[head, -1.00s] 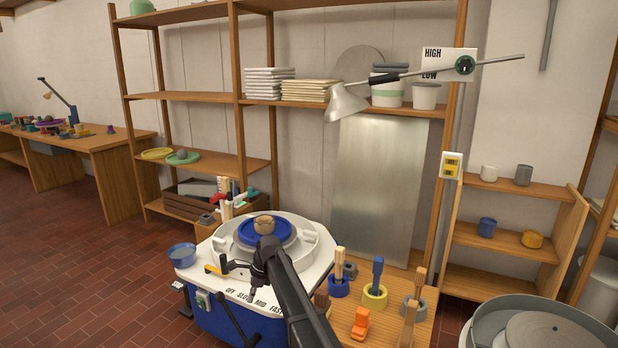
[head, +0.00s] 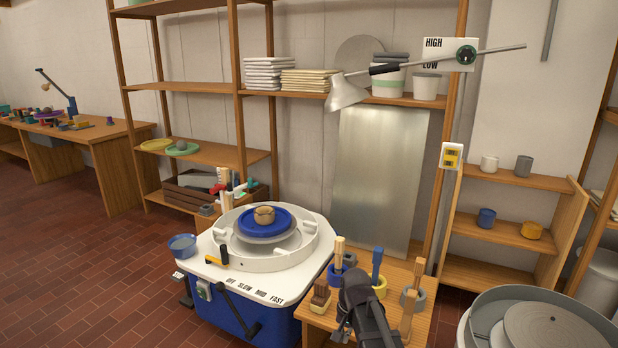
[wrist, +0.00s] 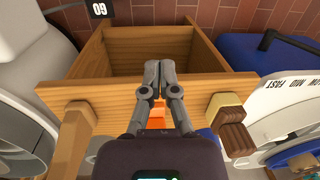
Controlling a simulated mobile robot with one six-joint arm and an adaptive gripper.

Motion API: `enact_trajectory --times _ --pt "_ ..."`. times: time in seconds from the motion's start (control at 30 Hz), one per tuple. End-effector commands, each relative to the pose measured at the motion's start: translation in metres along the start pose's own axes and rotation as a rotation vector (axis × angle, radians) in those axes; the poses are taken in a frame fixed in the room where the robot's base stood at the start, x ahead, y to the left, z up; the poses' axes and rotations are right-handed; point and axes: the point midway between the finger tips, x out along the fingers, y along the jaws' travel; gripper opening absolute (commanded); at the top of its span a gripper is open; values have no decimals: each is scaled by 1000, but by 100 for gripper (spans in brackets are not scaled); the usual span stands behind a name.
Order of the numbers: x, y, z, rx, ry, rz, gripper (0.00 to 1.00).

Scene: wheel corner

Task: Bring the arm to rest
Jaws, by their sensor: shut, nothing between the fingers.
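My gripper (wrist: 152,75) is shut and empty in the wrist view, its two grey fingers together in front of a wooden side table (wrist: 190,88). In the head view my dark folded arm covers part of that side table (head: 322,322), to the right of the pottery wheel (head: 212,268). The gripper's fingertips are hard to make out there. A lump of clay (head: 264,214) sits on the blue disc (head: 247,222) of the wheel, apart from my arm. A small orange thing (wrist: 157,118) shows partly behind the fingers in the wrist view.
Brushes and tools stand in ring holders on the side table, including a yellow one (head: 380,288), close to my arm. A round grey basin (head: 480,318) is at the lower right. A blue bowl (head: 183,246) sits at the wheel's left corner. The tiled floor at left is clear.

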Motion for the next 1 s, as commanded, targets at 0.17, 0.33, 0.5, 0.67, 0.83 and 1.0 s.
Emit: enact_trajectory --times 0.17,0.33,0.5,0.67,0.83,1.0 --pt "-2 49 26 -164 20 40 0" --pt "-4 77 39 -276 28 68 0" --pt "-5 99 52 -368 30 92 0" --pt "-19 103 54 -402 31 100 0" --pt "-35 101 55 -400 31 100 0" --pt "-56 99 56 -399 30 99 0"
